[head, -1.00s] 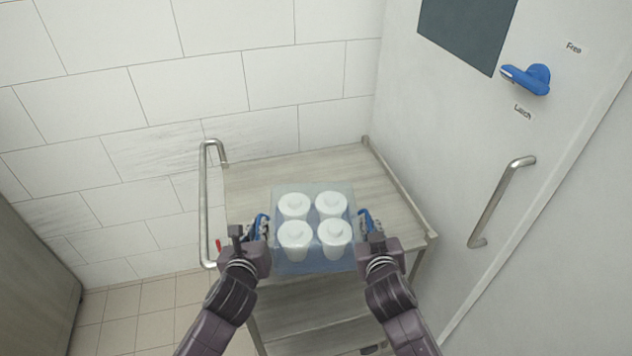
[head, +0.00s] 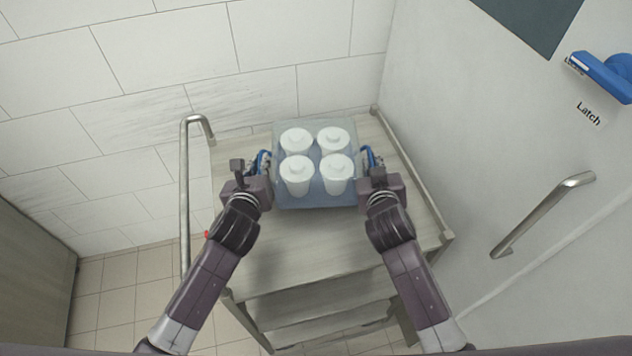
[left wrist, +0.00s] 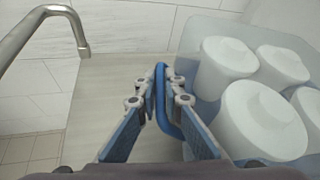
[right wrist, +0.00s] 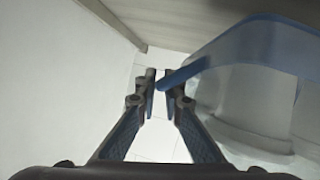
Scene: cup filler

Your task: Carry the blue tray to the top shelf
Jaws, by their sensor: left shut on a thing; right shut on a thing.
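The translucent blue tray (head: 315,200) holds several white lidded cups and is over the back part of the wooden top shelf (head: 290,250) of a cart. Whether it touches the shelf is hard to tell. My left gripper (head: 262,165) is shut on the tray's left handle, a blue loop that shows between the fingers in the left wrist view (left wrist: 160,90). My right gripper (head: 367,163) is at the right side, shut on the tray's right handle, seen in the right wrist view (right wrist: 160,85). The cups (head: 297,175) stand upright.
A metal rail (head: 185,190) runs along the cart's left side. Tiled wall (head: 150,60) is close behind. A door with a metal handle (head: 545,212) and a blue latch (head: 603,75) is at the right. The shelf's front part is bare.

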